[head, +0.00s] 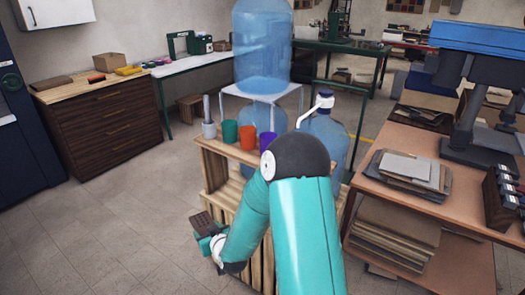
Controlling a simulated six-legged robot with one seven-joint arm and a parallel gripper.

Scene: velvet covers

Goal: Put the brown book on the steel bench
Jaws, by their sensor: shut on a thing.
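My teal arm reaches forward and down in the head view, with my gripper (206,230) at its end, low and left of the wooden crate stand. My gripper is shut on a small dark brown block-like thing, which looks like the brown book (202,220). It is held in the air over the tiled floor. The arm and wrist partly hide the fingers. A green bench (352,49) with metal-looking legs stands at the back right of centre. I cannot tell for sure whether it is the steel bench.
The wooden crate stand (213,160) carries green, orange and purple cups. Large blue water bottles (262,50) stand behind it. A wooden table (420,150) with folders and a drill press is at right. A dark wooden cabinet (100,125) is at left. Floor at left is clear.

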